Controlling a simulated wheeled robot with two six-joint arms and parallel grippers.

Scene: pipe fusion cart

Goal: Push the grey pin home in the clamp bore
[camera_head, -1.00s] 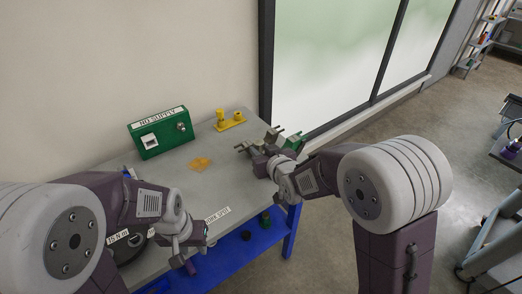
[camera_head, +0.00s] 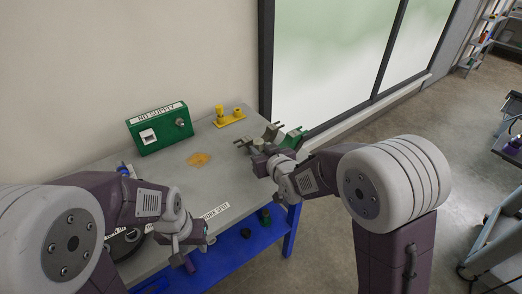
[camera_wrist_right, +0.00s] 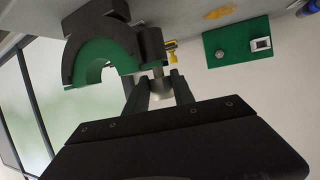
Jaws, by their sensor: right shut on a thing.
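The clamp (camera_head: 291,141), with green and dark half-ring jaws, sits at the right end of the bench. In the right wrist view the clamp (camera_wrist_right: 97,52) fills the upper left. The grey pin (camera_wrist_right: 159,84) is between the fingers of my right gripper (camera_wrist_right: 160,92), which is shut on it. The pin's far end meets the dark lug beside the half-ring; how deep it sits in the bore is hidden. In the head view my right gripper (camera_head: 257,155) is at the clamp's near side. My left gripper (camera_head: 186,252) hangs over the bench's front edge, its fingers unclear.
A green "NO SUPPLY" box (camera_head: 160,131) stands at the back of the bench. A yellow fitting (camera_head: 229,118) stands between it and the clamp. A blue lower shelf (camera_head: 237,256) runs below. A window lies behind the clamp.

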